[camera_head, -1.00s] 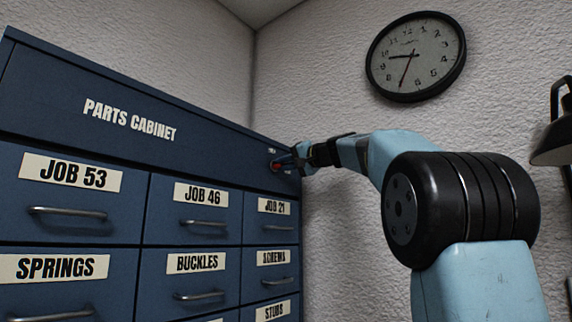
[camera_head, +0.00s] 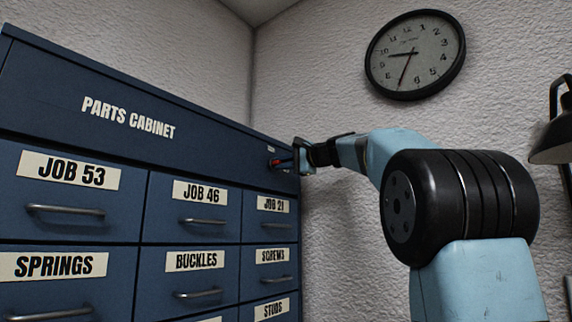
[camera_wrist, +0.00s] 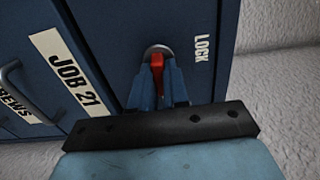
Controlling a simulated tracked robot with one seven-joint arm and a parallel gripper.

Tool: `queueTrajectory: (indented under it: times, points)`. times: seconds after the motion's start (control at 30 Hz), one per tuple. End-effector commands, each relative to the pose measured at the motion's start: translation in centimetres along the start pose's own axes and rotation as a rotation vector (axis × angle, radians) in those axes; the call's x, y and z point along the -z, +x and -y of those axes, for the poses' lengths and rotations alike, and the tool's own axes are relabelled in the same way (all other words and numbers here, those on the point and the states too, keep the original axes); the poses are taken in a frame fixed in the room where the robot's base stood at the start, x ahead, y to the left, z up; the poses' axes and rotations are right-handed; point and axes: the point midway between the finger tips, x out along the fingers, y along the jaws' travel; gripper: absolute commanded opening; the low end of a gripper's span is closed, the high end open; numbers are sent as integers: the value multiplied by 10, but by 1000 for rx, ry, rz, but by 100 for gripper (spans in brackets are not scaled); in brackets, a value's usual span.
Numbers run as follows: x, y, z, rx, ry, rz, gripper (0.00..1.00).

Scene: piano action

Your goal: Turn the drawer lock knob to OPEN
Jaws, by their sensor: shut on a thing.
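The lock knob is a red grip on a round metal plate (camera_wrist: 158,50), at the upper right of the blue parts cabinet. In the wrist view the red knob (camera_wrist: 157,66) stands between my fingers, beside the word LOCK (camera_wrist: 201,48). In the head view a small part of the knob (camera_head: 273,162) shows at the left of my fingertips. My gripper (camera_wrist: 160,84) is shut on the knob; it also shows in the head view (camera_head: 284,162). Which setting the knob points to cannot be told, and no OPEN mark is readable.
The parts cabinet (camera_head: 215,140) has several labelled drawers with bar handles, among them JOB 21 (camera_head: 270,229) below the knob. A textured wall stands close to the cabinet's right side. A clock (camera_head: 416,55) hangs above my arm, and a dark lamp (camera_head: 556,140) is at the right edge.

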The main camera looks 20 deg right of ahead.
Motion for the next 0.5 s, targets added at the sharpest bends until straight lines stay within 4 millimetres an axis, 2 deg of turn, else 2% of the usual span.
queueTrajectory:
  times: [0.43, 0.47, 0.5]
  points:
    - [1, 2, -2, -1, 13, 1, 0]
    - [1, 2, -2, -2, 13, 1, 16]
    - [1, 2, -2, -2, 13, 1, 20]
